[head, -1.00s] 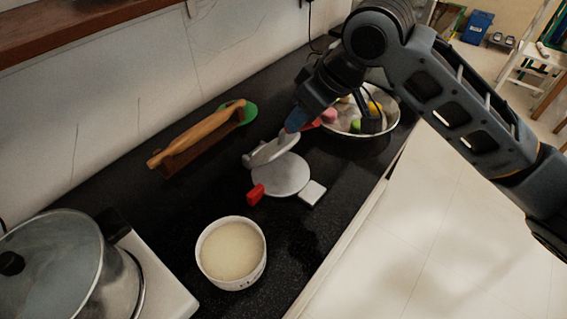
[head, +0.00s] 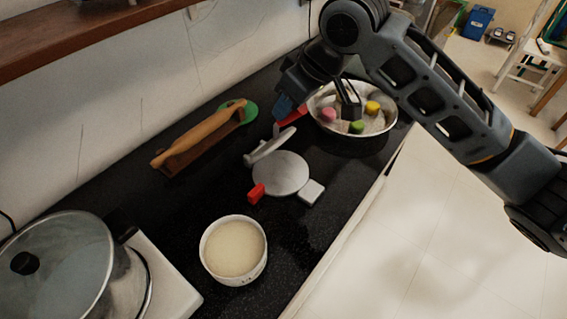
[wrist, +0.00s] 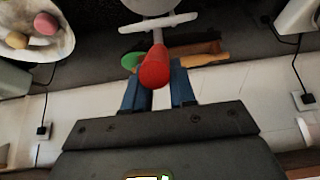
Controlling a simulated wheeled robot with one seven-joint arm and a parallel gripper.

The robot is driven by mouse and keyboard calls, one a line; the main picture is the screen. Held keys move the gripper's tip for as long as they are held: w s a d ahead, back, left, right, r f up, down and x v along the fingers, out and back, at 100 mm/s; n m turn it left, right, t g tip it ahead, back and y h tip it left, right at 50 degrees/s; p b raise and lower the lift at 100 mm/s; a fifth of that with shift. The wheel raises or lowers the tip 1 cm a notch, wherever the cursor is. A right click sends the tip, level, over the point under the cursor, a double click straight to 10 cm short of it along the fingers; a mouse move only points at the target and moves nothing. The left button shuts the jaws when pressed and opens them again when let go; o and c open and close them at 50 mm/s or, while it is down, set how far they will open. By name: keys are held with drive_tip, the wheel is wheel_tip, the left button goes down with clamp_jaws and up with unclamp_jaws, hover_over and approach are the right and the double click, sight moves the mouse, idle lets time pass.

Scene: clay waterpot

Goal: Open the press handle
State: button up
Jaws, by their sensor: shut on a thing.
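The press stands on the dark counter in the head view. The fingertips are partly hidden behind the handle.
A metal bowl (head: 376,143) with coloured pieces stands right of the press. A rolling pin (head: 200,140) lies left, near the wall. A white bowl of dough (head: 233,248) stands in front. A lidded pot (head: 60,265) is at the lower left.

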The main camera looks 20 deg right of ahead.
drive_tip(key=shift+w+a+r+p, duration=0.35)
drive_tip(key=shift+w+a+p, duration=0.15)
drive_tip(key=shift+w, duration=0.1)
drive_tip(key=shift+w+a+r+p, duration=0.35)
drive_tip(key=shift+w+a+p, duration=0.15)
drive_tip(key=shift+w, duration=0.1)
drive_tip(key=shift+c, duration=0.2)
drive_tip(key=shift+w, duration=0.15)
clamp_jaws()
drive_tip(key=shift+c, duration=0.7)
unclamp_jaws()
drive_tip(key=o, duration=1.1)
